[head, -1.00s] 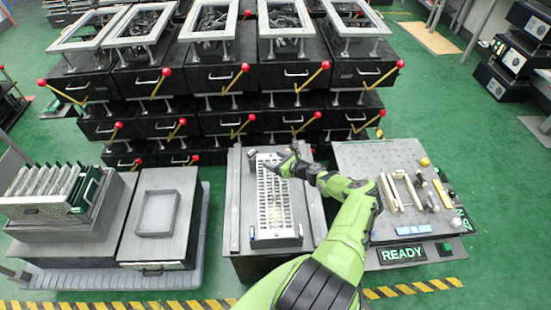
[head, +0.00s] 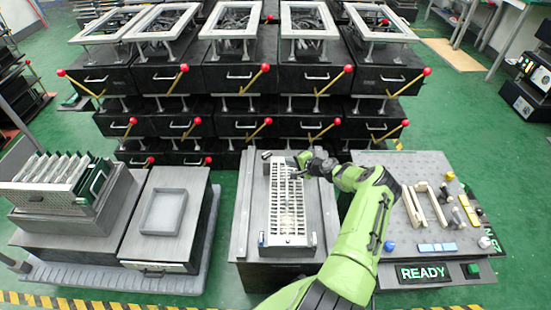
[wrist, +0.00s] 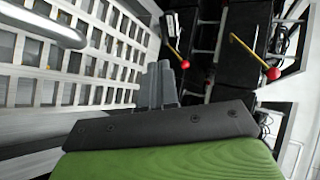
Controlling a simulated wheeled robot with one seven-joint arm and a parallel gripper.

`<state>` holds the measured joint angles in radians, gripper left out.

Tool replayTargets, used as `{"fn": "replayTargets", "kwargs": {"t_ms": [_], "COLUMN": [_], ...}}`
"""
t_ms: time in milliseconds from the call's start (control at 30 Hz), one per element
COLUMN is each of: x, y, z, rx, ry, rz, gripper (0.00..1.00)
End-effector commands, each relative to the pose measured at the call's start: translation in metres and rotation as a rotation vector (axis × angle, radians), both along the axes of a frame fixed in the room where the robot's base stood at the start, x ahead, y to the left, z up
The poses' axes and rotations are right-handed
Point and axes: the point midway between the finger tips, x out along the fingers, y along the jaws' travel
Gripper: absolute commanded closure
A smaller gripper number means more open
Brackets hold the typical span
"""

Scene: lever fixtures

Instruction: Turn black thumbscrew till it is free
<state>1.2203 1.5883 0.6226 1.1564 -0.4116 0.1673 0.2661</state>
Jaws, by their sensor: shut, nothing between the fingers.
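The slotted pale grid fixture (head: 289,205) lies on a grey bench in the head view. Its slats also fill the left of the wrist view (wrist: 62,62). My gripper (head: 296,174) is over the far part of the grid, near its right side. In the wrist view my grey fingers (wrist: 160,82) are together and empty, with grid slats to their left. Small dark parts (head: 266,156) stand at the grid's far end. I cannot tell which of them is the black thumbscrew, and my wrist hides part of that end.
Stacked black drawer units with red-balled levers (head: 265,67) stand behind the bench. A right-hand table (head: 425,175) holds loose parts and a READY sign (head: 425,272). At left are a grey tray (head: 165,212) and a rack of boards (head: 60,185). Green floor lies between.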

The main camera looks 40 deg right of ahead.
Motion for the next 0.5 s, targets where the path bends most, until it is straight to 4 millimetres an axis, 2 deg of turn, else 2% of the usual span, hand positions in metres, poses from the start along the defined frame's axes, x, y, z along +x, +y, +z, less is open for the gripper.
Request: {"fn": "replayTargets", "kwargs": {"t_ms": [33, 267, 400, 500], "x": [0.011, 0.054, 0.079, 0.088], "y": [0.002, 0.007, 0.009, 0.010], "z": [-0.011, -0.038, -0.035, -0.034], "rx": [0.000, 0.002, 0.000, 0.001], "ry": [-0.001, -0.001, -0.002, 0.000], "rz": [0.001, -0.001, -0.002, -0.002], "gripper": [1.00, 1.00, 1.00, 1.00]}}
